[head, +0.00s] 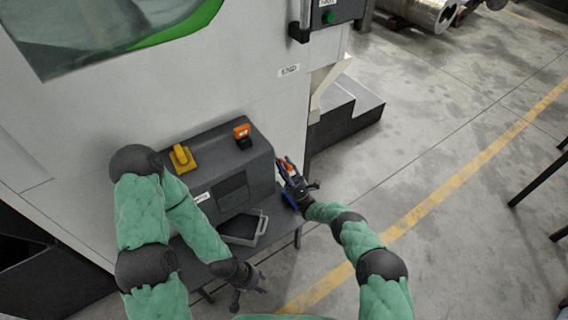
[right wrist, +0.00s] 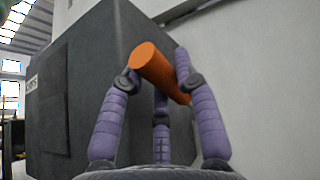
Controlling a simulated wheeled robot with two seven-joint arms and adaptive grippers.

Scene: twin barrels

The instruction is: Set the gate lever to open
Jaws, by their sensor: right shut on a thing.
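The orange lever (head: 287,167) on the right side of the dark grey box (head: 243,157) appears to be the gate lever. In the right wrist view the orange lever (right wrist: 158,70) is a round bar, tilted from upper left to lower right beside the box's side face. My right gripper (head: 293,180) is shut on this lever, with its purple fingers (right wrist: 160,95) around it. Its pivot and any position marks are hidden. My left gripper (head: 247,284) is empty and open, low in front of the box.
A yellow handle (head: 183,158) and an orange-and-black switch (head: 242,136) sit on top of the box. A dark tray (head: 241,229) stands out at its front. A light grey machine wall (head: 190,90) is behind.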

